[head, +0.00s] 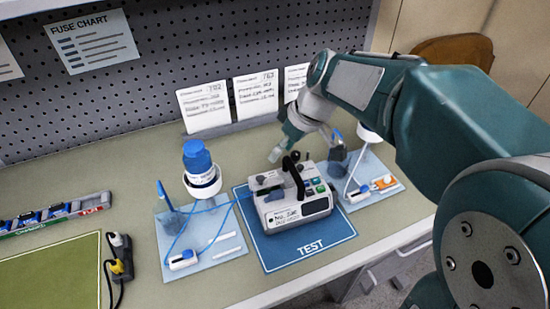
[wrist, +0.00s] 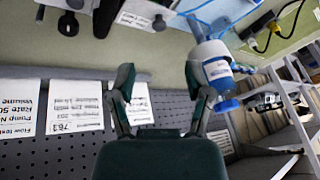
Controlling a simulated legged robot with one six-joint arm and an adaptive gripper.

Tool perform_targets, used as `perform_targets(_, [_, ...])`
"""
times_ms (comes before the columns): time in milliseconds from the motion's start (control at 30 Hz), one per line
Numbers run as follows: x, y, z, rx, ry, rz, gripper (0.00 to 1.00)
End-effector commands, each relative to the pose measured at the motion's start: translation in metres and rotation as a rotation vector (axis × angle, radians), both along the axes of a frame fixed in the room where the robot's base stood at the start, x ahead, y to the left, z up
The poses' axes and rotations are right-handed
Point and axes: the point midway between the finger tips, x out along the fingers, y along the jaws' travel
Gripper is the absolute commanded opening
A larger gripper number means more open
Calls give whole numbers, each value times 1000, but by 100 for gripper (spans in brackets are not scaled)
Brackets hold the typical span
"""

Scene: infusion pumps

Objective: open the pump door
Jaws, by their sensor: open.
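The pump (head: 300,209) is a pale grey box with a black upright handle (head: 294,178), dark knobs and small coloured buttons. It stands on the blue TEST mat (head: 279,257). Whether its door is closed cannot be made out. My gripper (head: 285,150) is open and empty, above the bench behind the pump, apart from it. In the wrist view the open fingers (wrist: 160,82) face the bench, with the pump's edge and black knobs (wrist: 68,24) at the top, cut off by the frame.
A blue-capped bottle (head: 197,165) stands left of the pump, with blue tubing to a pale mat (head: 218,262). Another pale mat (head: 385,200) with parts lies right. Cards (head: 204,107) stand behind, before the pegboard (head: 180,50). A level (head: 50,215) lies left.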

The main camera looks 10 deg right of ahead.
Motion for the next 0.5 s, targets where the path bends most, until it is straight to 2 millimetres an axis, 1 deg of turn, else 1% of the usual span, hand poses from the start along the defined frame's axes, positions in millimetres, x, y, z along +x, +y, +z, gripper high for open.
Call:
perform_targets(33, [5,3,-2,9,1,20,65])
perform_targets(100, [8,5,-3,15,-1,35,65])
perform_targets(233, [9,6,-12,19,1,40,65])
perform_targets(367, [11,12,-31,21,2,39,65])
perform_targets(500, [13,22,-55,20,2,39,65])
